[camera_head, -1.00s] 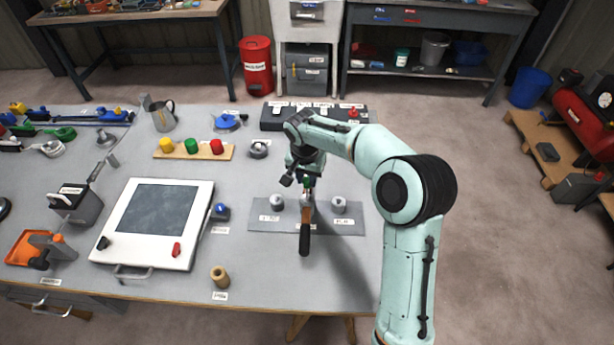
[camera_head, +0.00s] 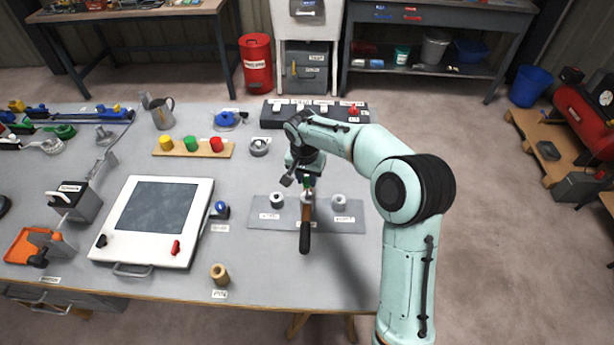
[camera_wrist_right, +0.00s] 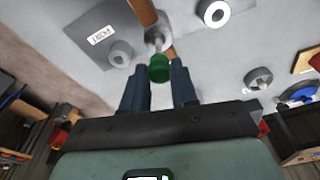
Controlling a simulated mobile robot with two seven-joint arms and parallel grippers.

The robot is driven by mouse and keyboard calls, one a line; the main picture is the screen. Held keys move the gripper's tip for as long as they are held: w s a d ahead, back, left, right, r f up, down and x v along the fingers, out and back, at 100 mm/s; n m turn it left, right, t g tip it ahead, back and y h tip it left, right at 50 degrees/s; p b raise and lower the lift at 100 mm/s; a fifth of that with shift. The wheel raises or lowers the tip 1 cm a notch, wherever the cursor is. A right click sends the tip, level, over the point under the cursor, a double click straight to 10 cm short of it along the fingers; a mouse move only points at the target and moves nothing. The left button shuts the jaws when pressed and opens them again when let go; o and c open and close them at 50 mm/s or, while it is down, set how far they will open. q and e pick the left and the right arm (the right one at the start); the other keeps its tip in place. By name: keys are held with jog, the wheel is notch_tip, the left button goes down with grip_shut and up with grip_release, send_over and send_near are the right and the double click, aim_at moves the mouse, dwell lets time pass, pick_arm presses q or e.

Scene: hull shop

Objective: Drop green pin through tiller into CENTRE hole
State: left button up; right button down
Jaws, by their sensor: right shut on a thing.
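The green pin (camera_wrist_right: 159,68) is between the fingers of my right gripper (camera_wrist_right: 159,80), which is shut on it. In the head view the right gripper (camera_head: 307,184) is over the middle of the grey plate (camera_head: 258,213). The tiller (camera_head: 305,237), with a brown handle, points to the table's front edge. Its metal end (camera_wrist_right: 157,40) lies right by the pin in the wrist view. Whether the pin's tip is in the tiller's hole is hidden. Round bosses stand left (camera_head: 277,200) and right (camera_head: 338,200) on the plate; the centre one is largely covered. My left gripper is out of view.
A white framed panel (camera_head: 198,240) and a blue-knobbed part (camera_head: 220,209) stand left of the plate. A wooden bush (camera_head: 219,274) stands near the front edge. A dark switch box (camera_head: 290,122) lies behind the gripper. The table right of the plate is clear.

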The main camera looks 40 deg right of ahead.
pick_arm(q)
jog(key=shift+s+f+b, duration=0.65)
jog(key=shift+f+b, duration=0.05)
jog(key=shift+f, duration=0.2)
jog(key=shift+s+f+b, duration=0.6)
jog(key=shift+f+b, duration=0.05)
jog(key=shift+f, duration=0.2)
pick_arm(e)
jog(key=shift+f, duration=2.65)
jog(key=shift+c, duration=2)
grip_release()
jog(key=shift+r+p, duration=1.05)
jog(key=shift+r, duration=1.15)
jog(key=shift+r+p, duration=0.85)
jog(key=shift+r, duration=1)
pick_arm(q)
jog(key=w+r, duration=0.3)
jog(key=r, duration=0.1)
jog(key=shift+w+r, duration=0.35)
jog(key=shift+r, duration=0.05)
